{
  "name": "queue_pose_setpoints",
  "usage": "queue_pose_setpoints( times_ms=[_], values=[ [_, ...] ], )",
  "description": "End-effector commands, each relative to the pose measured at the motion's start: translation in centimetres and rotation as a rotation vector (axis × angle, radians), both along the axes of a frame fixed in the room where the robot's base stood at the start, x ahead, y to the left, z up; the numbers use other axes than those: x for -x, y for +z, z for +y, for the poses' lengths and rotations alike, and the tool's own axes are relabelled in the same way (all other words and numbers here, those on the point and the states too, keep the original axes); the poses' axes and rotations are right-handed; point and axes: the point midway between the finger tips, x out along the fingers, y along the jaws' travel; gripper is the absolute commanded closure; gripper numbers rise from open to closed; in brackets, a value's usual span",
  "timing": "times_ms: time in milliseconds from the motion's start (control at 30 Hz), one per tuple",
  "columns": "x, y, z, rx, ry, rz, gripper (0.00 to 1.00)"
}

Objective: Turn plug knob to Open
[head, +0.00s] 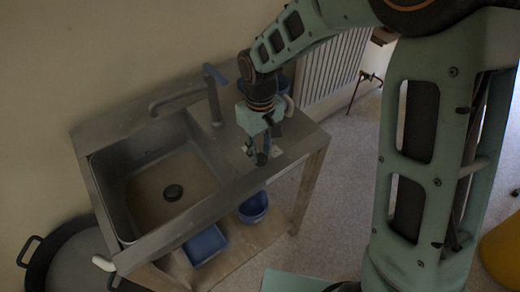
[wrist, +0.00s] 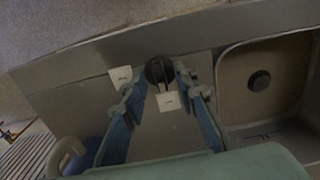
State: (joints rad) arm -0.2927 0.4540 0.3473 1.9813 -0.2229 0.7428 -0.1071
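The plug knob (wrist: 157,70) is a dark round knob on the grey metal sink counter (wrist: 75,70). White labels sit beside it in the wrist view, one (wrist: 120,77) to its left and one (wrist: 168,101) just below it. My gripper (wrist: 162,74) is open, with its two blue fingers apart and their tips on either side of the knob; I cannot tell if they touch it. In the head view my gripper (head: 261,156) points down at the counter right of the basin and hides the knob. The basin (head: 150,190) has a dark round drain (head: 173,192).
A tap (head: 214,98) with a blue lever stands behind the gripper. Blue containers (head: 205,244) (head: 254,206) sit on the shelf below. A large dark pot (head: 75,262) is at left. A radiator (head: 335,65) is on the wall behind. A jug-like blue item stands behind the gripper.

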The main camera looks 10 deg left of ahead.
Motion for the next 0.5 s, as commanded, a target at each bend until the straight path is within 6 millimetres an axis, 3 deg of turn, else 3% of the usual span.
queue_pose_setpoints(
  times_ms=[500],
  values=[
    [-0.1, 9.6, 0.1, -0.003, -0.001, -0.005, 0.73]
  ],
)
